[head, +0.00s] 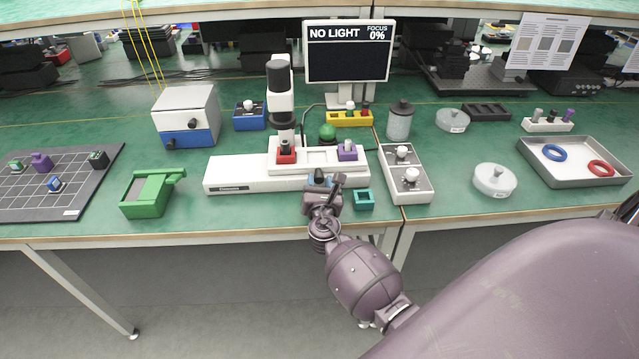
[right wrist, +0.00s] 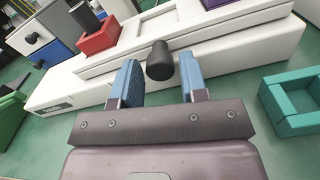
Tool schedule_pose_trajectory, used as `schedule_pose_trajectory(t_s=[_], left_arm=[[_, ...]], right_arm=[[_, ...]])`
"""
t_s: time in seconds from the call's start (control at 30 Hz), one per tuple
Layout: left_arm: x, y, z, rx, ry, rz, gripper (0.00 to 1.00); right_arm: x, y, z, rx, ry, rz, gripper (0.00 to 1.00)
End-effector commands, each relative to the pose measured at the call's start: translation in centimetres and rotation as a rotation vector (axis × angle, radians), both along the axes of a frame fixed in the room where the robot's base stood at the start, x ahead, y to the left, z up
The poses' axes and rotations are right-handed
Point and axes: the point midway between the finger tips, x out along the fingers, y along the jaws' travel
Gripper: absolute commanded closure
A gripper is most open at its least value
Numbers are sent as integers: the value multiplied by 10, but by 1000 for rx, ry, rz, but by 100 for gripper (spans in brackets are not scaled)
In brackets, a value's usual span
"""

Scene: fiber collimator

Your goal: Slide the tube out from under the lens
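A white column instrument (head: 283,97) with a dark cylinder on top stands over a long white base (head: 232,174). A red block (head: 286,152) sits on the pale carriage below the instrument's dark lower barrel; it also shows in the right wrist view (right wrist: 98,40). A purple block (head: 347,151) sits at the carriage's right end. I cannot tell which part is the tube. My right gripper (head: 322,180) is at the front of the base. In the right wrist view its blue fingers (right wrist: 162,80) are apart, with a black knob (right wrist: 160,61) between them, apparently untouched. My left gripper is out of view.
A teal open box (head: 364,198) lies just right of my right gripper, near the table edge. A white two-knob box (head: 405,175) stands further right. A green holder (head: 150,192) is at left. The monitor (head: 347,52) behind reads "NO LIGHT", focus 0%.

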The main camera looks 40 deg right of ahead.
Motion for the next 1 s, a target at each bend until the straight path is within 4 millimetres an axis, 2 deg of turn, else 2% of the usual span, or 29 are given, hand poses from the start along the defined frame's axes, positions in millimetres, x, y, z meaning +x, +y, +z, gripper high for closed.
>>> schedule_pose_trajectory(t_s=[0.03, 0.23, 0.27, 0.47, 0.67, 1.0], left_arm=[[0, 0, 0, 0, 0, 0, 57], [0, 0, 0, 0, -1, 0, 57], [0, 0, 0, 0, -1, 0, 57], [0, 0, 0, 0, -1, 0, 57], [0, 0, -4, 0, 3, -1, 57], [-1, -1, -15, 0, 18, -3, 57]], right_arm=[[0, 0, 0, 0, 0, 0, 68], [0, 0, 0, 0, 0, 0, 99], [0, 0, 0, 0, 0, 0, 100], [1, 2, 0, 0, 0, 0, 100], [11, 18, -1, 2, -1, 2, 100], [49, 81, -3, 1, 2, 5, 100]])
